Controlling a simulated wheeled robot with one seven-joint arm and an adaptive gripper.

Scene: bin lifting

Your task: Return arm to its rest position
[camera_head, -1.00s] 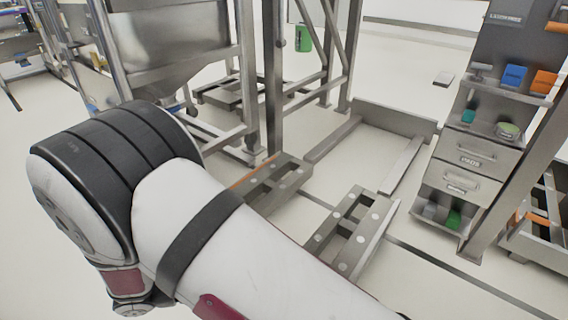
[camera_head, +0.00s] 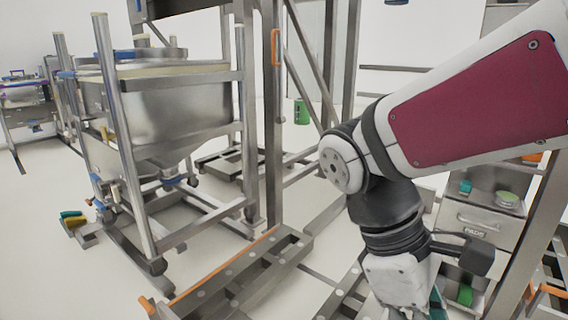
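My arm reaches in from the upper right. It bends at a joint near the centre right and hangs down to the wrist at the bottom edge. Only the top of my gripper (camera_head: 428,308) shows there, with teal-green parts. Its fingers are cut off by the frame, so I cannot see whether it is open or holds anything. The steel bin (camera_head: 175,105) stands in its wheeled frame at the left, well apart from my arm.
A lifting frame with an upright post (camera_head: 270,130) and a low steel base beam (camera_head: 235,275) stands between the bin and my arm. A drawer cabinet (camera_head: 478,222) is close behind my wrist at the right. A green drum (camera_head: 301,111) stands farther back.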

